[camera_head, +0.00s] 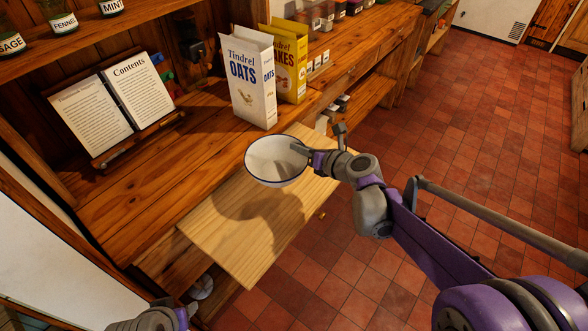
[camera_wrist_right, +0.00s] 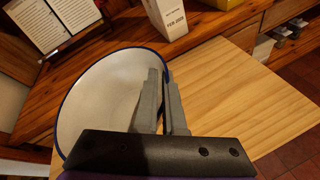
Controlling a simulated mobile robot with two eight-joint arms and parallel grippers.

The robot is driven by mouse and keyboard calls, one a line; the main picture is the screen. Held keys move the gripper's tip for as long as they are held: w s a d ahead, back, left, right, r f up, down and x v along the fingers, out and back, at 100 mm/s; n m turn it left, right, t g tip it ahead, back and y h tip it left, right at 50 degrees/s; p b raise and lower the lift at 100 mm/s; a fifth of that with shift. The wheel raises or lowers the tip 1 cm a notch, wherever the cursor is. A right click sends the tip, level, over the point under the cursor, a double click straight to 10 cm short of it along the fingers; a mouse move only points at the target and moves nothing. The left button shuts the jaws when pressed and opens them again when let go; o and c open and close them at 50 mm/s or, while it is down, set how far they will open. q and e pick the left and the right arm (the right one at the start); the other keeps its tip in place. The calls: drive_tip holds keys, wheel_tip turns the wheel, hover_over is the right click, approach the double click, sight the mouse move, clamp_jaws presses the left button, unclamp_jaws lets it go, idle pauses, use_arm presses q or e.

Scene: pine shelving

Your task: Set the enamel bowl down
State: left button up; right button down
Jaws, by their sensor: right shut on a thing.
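The enamel bowl (camera_head: 272,165) is white with a dark blue rim. It hangs above the pale pull-out board (camera_head: 222,228), with a shadow on the board below it. My right gripper (camera_head: 303,150) is shut on the bowl's right rim. In the right wrist view the bowl (camera_wrist_right: 105,90) fills the left half, and the gripper's fingers (camera_wrist_right: 163,100) pinch its rim. The bowl looks empty. Part of my left arm (camera_head: 150,318) shows at the bottom edge in the head view, but its fingertips are not seen.
An oats box (camera_head: 252,85) and a yellow box (camera_head: 288,62) stand on the wooden counter (camera_head: 150,170) behind the bowl. An open book (camera_head: 115,100) rests on a stand at the left. Jars stand on the upper shelf. The pale board is clear.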

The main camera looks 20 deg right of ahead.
sight(277, 166)
drive_tip(key=shift+a+f, duration=0.1)
drive_tip(key=shift+f, duration=2.6)
drive_tip(key=shift+b, duration=0.35)
drive_tip(key=c, duration=1)
unclamp_jaws()
